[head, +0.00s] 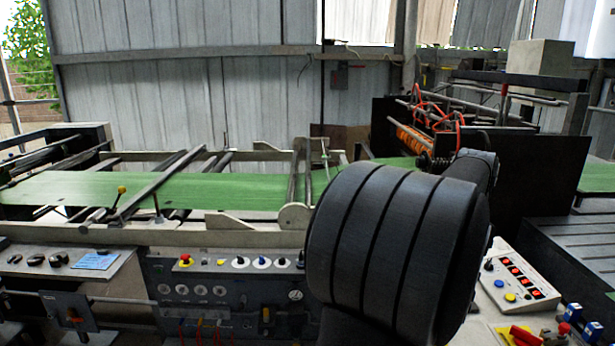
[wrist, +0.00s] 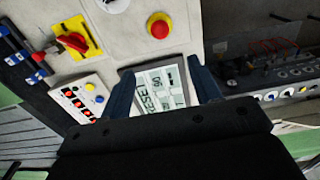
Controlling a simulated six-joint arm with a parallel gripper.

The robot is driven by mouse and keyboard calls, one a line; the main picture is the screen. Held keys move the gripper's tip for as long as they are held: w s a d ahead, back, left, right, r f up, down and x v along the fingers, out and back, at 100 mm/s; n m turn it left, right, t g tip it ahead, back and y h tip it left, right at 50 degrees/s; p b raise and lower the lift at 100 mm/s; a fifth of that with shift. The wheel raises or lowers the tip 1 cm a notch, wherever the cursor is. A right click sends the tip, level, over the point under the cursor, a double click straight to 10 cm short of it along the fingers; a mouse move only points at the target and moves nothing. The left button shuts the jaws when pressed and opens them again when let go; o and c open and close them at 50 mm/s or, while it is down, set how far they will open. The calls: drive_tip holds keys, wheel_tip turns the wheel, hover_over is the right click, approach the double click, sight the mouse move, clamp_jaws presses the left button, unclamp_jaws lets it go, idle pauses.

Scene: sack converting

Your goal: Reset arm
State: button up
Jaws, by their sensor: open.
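My gripper (wrist: 163,82) shows in the wrist view as two dark blue fingers, set apart with nothing held between them. Beyond the gap lies a light display panel (wrist: 163,83) with dark characters, turned in the picture; I cannot tell whether the fingertips touch it. A large black ribbed part of my own arm fills the lower right middle of the head view. It hides my gripper and the display there.
A yellow-red rotary switch (wrist: 76,42), a red mushroom button (wrist: 159,27) and a white keypad (wrist: 82,97) surround the display. In the head view, a green sheet (head: 130,187) runs across the machine. A control console (head: 215,290) stands in front, with the keypad (head: 520,283) at right.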

wheel_tip(320, 180, down, 8)
drive_tip(key=shift+r, duration=1.1)
idle(3.9)
